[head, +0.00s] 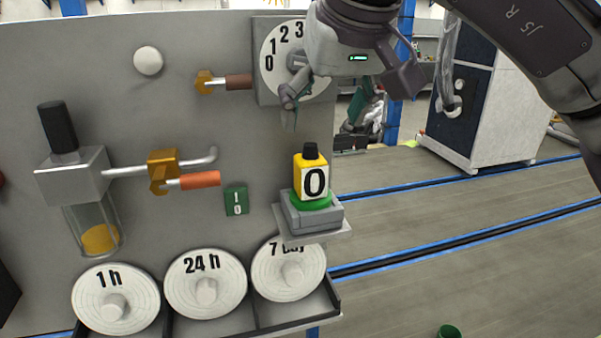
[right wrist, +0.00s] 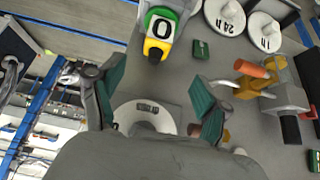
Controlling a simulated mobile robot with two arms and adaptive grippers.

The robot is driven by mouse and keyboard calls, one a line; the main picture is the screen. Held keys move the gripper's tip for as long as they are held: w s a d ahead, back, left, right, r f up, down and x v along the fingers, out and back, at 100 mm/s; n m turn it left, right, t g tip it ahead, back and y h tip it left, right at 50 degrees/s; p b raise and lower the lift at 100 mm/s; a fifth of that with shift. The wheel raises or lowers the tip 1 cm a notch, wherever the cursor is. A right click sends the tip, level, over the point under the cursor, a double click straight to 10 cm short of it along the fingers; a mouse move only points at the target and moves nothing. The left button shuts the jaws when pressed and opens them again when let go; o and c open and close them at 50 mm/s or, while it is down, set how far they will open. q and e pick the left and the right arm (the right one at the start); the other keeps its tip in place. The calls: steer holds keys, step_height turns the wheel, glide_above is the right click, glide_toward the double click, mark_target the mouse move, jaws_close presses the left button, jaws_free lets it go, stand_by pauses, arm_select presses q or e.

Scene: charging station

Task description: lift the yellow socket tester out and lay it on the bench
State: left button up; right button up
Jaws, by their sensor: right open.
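The yellow socket tester (head: 312,182) is a yellow and white block with a "0" and a black cap. It stands upright in a green ring on a grey socket base (head: 312,220), on a small shelf at the panel's right edge. It also shows in the right wrist view (right wrist: 157,47), beyond the fingertips. My right gripper (head: 325,106) is open and empty, above the tester and apart from it. Its two green-padded fingers also show in the right wrist view (right wrist: 158,80). My left gripper is out of view. I cannot make out a bench for certain.
A grey panel (head: 270,160) carries a numbered dial (head: 273,64), a valve with an orange handle (head: 200,181) and a green switch plate (head: 236,201). Round labelled discs (head: 206,284) sit in a tray below. A dark-fronted cabinet (head: 480,100) stands at back right. Open floor lies right.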

mark_target(315, 161)
steer(key=p+x, duration=0.1)
steer(key=x, duration=0.4)
steer(key=shift+w+d+f, duration=0.1)
steer(key=shift+w+f, duration=0.05)
steer(key=shift+f, duration=0.25)
steer(key=shift+w+f, duration=0.2)
steer(key=shift+w+f+p, duration=0.2)
steer(key=shift+f+p, duration=0.3)
steer(key=shift+f, duration=0.15)
steer(key=x, duration=0.2)
steer(key=p+x, duration=0.1)
steer(key=shift+w+f, duration=0.15)
steer(key=shift+f, duration=0.05)
steer(key=shift+w+f, duration=0.15)
steer(key=shift+f, duration=0.05)
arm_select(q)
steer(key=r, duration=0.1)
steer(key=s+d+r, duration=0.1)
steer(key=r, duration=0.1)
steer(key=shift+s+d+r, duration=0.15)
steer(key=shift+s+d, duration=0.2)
